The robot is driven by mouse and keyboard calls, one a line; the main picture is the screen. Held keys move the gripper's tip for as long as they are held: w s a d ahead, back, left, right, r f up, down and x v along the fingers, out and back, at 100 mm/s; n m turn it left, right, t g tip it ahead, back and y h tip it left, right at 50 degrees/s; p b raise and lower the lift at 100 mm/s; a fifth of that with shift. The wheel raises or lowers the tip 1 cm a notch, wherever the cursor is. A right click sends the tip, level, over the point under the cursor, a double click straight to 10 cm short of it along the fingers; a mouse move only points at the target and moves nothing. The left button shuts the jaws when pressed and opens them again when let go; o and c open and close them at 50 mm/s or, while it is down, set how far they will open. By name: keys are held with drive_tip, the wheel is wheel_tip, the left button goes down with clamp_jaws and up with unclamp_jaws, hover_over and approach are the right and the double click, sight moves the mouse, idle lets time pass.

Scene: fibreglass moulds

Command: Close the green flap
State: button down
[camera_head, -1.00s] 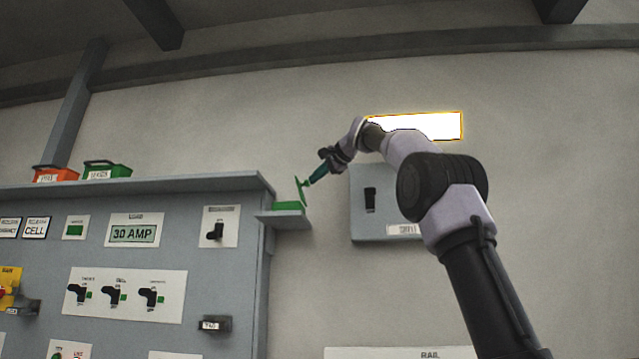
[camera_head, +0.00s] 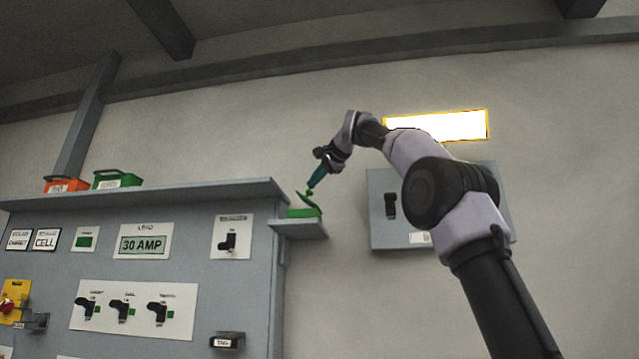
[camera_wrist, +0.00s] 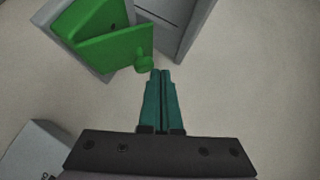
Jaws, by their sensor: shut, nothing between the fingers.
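The green flap (camera_head: 308,198) belongs to a small green box (camera_head: 303,213) on a grey side shelf (camera_head: 300,230) at the cabinet's right end. The flap stands partly open, tilted above the box. In the wrist view the flap (camera_wrist: 118,48) is a flat green panel with a round knob (camera_wrist: 143,63) at its edge. My gripper (camera_head: 312,184) has teal fingers, shut and empty, pointing down-left at the flap's upper edge. In the wrist view the fingertips (camera_wrist: 161,72) are right beside the knob; I cannot tell whether they touch it.
A grey cabinet (camera_head: 185,240) with switches and labels fills the left. An orange box (camera_head: 66,185) and another green box (camera_head: 117,180) stand on its top. A grey wall box (camera_head: 382,215) is behind my arm. The wall space between is clear.

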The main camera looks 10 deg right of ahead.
drive_tip(key=shift+w+a+f, duration=0.2)
drive_tip(key=shift+a+f, duration=0.05)
drive_tip(key=shift+a, duration=0.35)
drive_tip(key=shift+w+a+f, duration=0.15)
drive_tip(key=shift+a+f, duration=0.1)
drive_tip(key=shift+a, duration=0.35)
drive_tip(key=shift+w+a+f, duration=0.2)
drive_tip(key=shift+a+f, duration=0.05)
drive_tip(key=shift+a, duration=0.35)
drive_tip(key=shift+r, duration=0.6)
drive_tip(key=shift+d+r, duration=0.1)
drive_tip(key=shift+r, duration=0.15)
